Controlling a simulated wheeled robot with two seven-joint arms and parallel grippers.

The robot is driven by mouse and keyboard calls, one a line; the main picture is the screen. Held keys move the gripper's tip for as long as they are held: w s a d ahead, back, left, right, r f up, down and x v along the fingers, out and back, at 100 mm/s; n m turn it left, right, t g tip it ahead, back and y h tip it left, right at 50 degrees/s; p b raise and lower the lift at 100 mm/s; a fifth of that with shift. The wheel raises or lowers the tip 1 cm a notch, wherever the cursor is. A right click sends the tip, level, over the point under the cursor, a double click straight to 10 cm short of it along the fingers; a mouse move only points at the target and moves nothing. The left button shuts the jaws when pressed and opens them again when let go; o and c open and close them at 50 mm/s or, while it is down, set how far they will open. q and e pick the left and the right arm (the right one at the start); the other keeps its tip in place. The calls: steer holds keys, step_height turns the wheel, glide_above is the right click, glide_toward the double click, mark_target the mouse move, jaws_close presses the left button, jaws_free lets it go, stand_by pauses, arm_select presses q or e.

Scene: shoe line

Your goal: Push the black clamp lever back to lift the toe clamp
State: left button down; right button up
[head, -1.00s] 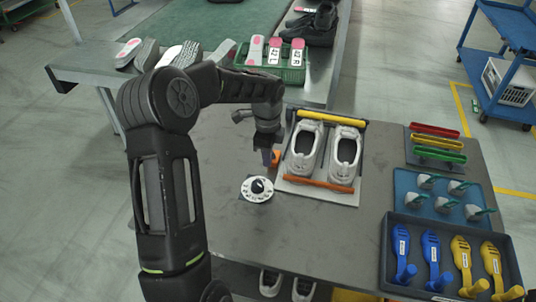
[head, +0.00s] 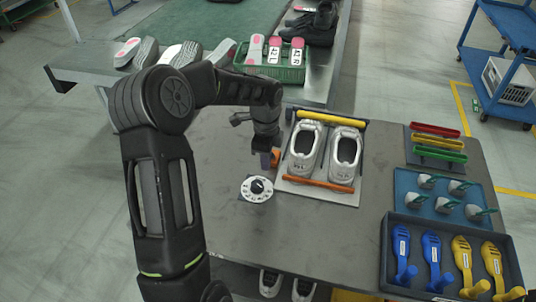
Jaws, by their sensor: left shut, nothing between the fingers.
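A shoe fixture plate (head: 318,194) on the grey table holds two light grey shoes (head: 303,158) side by side. A yellow bar (head: 330,118) with black end pieces crosses the far end of the shoes, and an orange bar (head: 318,184) crosses the near end. I cannot tell the black clamp lever apart with certainty from the dark parts around the fixture. My left gripper (head: 265,162) points down just left of the fixture, shut and empty. My right gripper is not in view.
A white dial with a black knob (head: 257,189) lies just in front of my left gripper. At the right are coloured bars (head: 437,142), a blue tray (head: 403,208) and a dark tray (head: 388,262) with blue and yellow tools. The table front is clear.

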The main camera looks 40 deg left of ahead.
arm_select(q)
step_height(320, 180, up, 9)
steer(key=p, duration=0.6)
steer(key=shift+p, duration=0.3)
steer(key=shift+s, duration=0.1)
stand_by(0.4)
